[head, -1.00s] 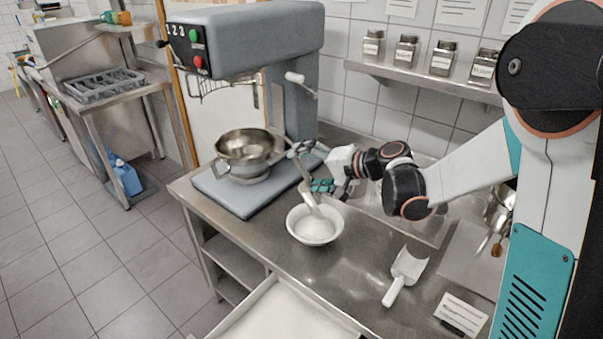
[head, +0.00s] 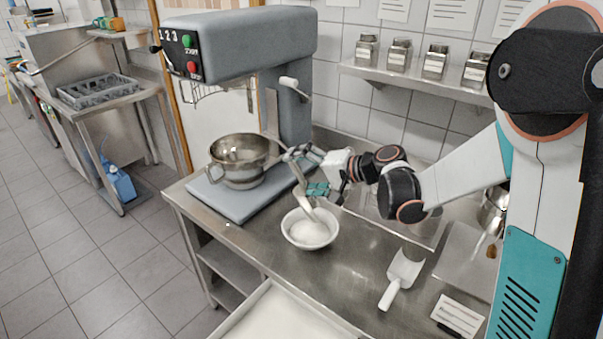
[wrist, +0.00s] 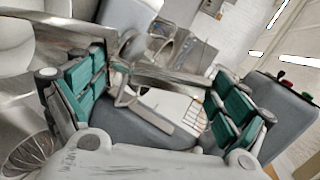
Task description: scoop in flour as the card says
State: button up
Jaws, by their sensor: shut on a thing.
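My gripper (head: 305,172) is shut on a long metal utensil (head: 304,196), held steeply tilted. Its lower end reaches into a white bowl (head: 290,238) on the steel counter and is partly hidden. White powder (head: 311,233) lies in the bowl. In the wrist view, a metal handle (wrist: 165,77) runs between the teal finger pads of my gripper (wrist: 150,95). A white scoop (head: 402,272) lies on the counter to the right of the bowl, apart from it.
A large mixer (head: 240,45) stands behind left, with a metal mixing bowl (head: 240,172) on its grey base. A tray (head: 262,297) of white content juts out at the front edge. Several labelled jars (head: 434,62) stand on the wall shelf. Bare counter lies between bowl and scoop.

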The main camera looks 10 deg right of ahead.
dwell(0.3)
jog(key=r+h+p, duration=0.1)
jog(key=p, duration=0.2)
jog(key=shift+a+r, duration=0.1)
jog(key=shift+r, duration=0.25)
notch_tip(320, 180, up, 3)
jog(key=g+h+p, duration=0.1)
jog(key=h+p, duration=0.1)
jog(key=p, duration=0.1)
jog(key=n+g+h+p, duration=0.1)
jog(key=h+p, duration=0.1)
jog(key=p, duration=0.1)
jog(key=shift+r+n+h, duration=0.2)
jog(key=shift+n+h, duration=0.1)
jog(key=s+a+r+n+g+h+p, duration=0.1)
jog(key=s+a+r+h+p, duration=0.1)
jog(key=s+a+h+p, duration=0.1)
jog(key=s+a+h, duration=0.1)
jog(key=h, duration=0.1)
jog(key=shift+h, duration=0.4)
jog(key=shift+s+f, duration=0.1)
jog(key=shift+s, duration=0.05)
